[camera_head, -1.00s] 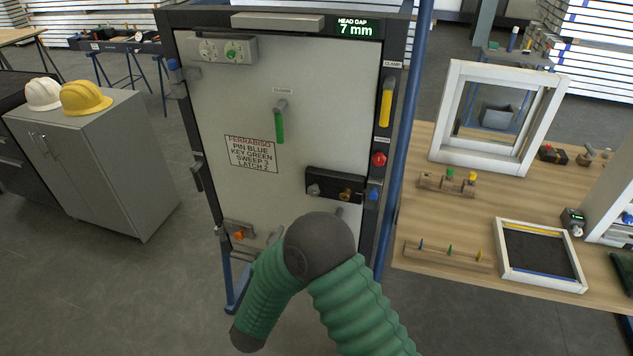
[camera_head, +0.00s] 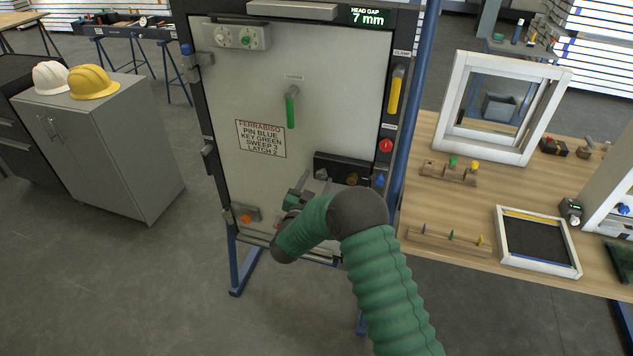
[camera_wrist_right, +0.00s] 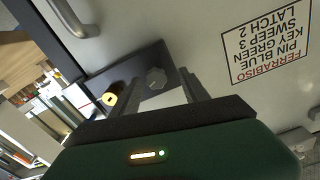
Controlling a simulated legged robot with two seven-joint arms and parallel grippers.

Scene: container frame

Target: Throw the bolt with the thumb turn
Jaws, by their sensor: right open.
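The grey thumb turn (camera_head: 322,174) sits at the left end of a black lock plate (camera_head: 340,163) on the right side of the pale door (camera_head: 240,95). A brass cylinder (camera_head: 352,179) is on the same plate, to its right. My right gripper (camera_head: 306,185) is just left of and below the thumb turn, partly hidden by my wrist. In the right wrist view its open fingers (camera_wrist_right: 158,93) point toward the plate, with the thumb turn (camera_wrist_right: 156,78) showing between and beyond them. I cannot tell whether they touch it. My left gripper is not in view.
A green-handled lever (camera_head: 291,108) hangs above on the door. A red button (camera_head: 386,146), a blue knob (camera_head: 379,181) and a yellow clamp handle (camera_head: 396,92) line the right frame. An orange knob (camera_head: 246,217) is low left. A wooden workbench (camera_head: 420,205) stands to the right.

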